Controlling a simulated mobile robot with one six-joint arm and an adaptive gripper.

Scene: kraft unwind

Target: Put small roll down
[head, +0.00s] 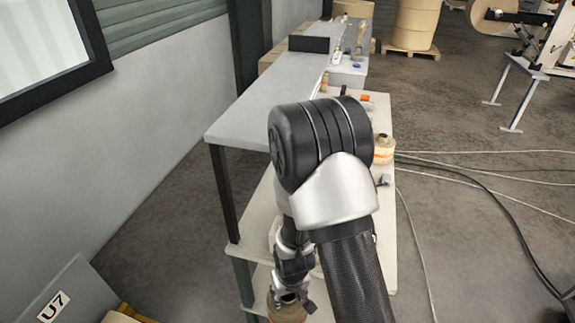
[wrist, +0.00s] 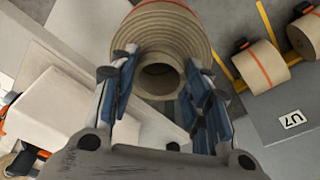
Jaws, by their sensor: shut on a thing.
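The small roll (wrist: 150,35) is a brown kraft paper roll with a hollow core and an orange band. In the wrist view it sits between the two fingers of my gripper (wrist: 160,65), which is shut on it. In the head view my gripper (head: 291,294) points down, with the roll (head: 287,311) at the bottom edge, partly cut off. The roll is beside the lower part of the grey table (head: 250,100). Whether it touches any surface is hidden.
A lower shelf (head: 388,225) juts out under the table, with another small roll (head: 384,149) on it. A grey panel marked U7 (head: 60,295) stands at lower left. Banded rolls (wrist: 255,66) lie near it. Cables (head: 490,190) cross the floor at right.

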